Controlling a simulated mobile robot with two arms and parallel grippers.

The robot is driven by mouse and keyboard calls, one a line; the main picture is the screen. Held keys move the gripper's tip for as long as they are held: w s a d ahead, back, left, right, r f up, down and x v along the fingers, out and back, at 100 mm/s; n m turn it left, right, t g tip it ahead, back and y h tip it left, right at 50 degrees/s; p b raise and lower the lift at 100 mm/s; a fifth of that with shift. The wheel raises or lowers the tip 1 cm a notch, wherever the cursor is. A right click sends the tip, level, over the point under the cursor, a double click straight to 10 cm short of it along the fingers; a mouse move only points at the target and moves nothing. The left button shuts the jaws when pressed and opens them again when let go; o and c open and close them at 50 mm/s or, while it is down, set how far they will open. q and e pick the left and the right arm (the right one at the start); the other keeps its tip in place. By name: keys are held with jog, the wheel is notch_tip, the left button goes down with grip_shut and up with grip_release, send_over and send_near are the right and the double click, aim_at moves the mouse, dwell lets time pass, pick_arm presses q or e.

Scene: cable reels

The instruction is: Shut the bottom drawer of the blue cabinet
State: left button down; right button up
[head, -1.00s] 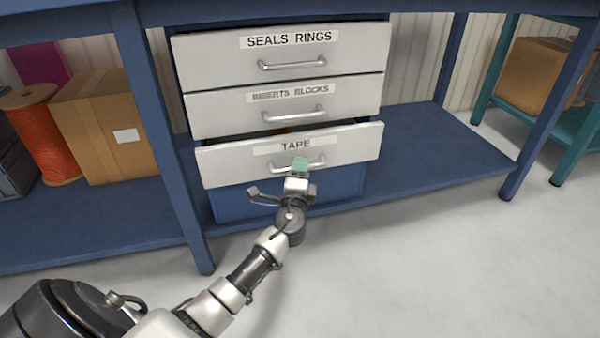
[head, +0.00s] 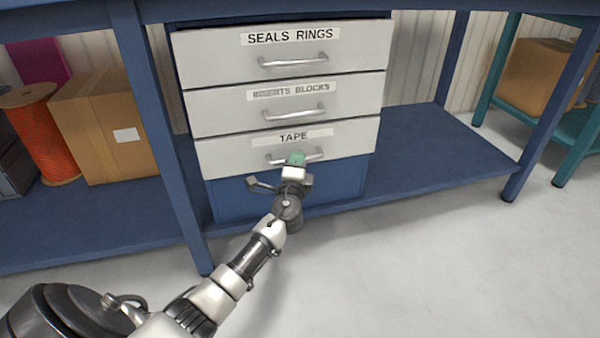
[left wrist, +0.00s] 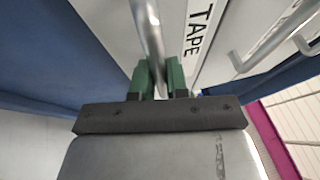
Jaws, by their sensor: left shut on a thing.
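The blue cabinet (head: 290,193) has three pale drawers with metal bar handles. The bottom drawer (head: 232,158), labelled TAPE, now sits about flush with the drawers above it. My left gripper (head: 295,158) is at its handle (head: 318,155). In the left wrist view, the green-tipped fingers of the left gripper (left wrist: 160,78) stand on either side of the bar handle (left wrist: 150,35) and are shut on it. The TAPE label (left wrist: 199,28) shows beside them. My right gripper is in neither view.
The middle drawer (head: 215,110) and top drawer (head: 215,60), labelled SEALS RINGS, look closed. A blue bench leg (head: 160,140) stands left of the cabinet. Floor at right is clear.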

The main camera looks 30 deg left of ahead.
pick_arm(q)
jog(key=shift+w+a+f, duration=0.1)
jog(key=shift+w+a, duration=0.15)
jog(key=shift+a, duration=0.1)
jog(key=shift+r, duration=0.2)
jog(key=c, duration=1.5)
grip_release()
jog(key=o, duration=0.4)
jog(key=shift+w+f, duration=0.1)
jog(key=shift+c, duration=0.2)
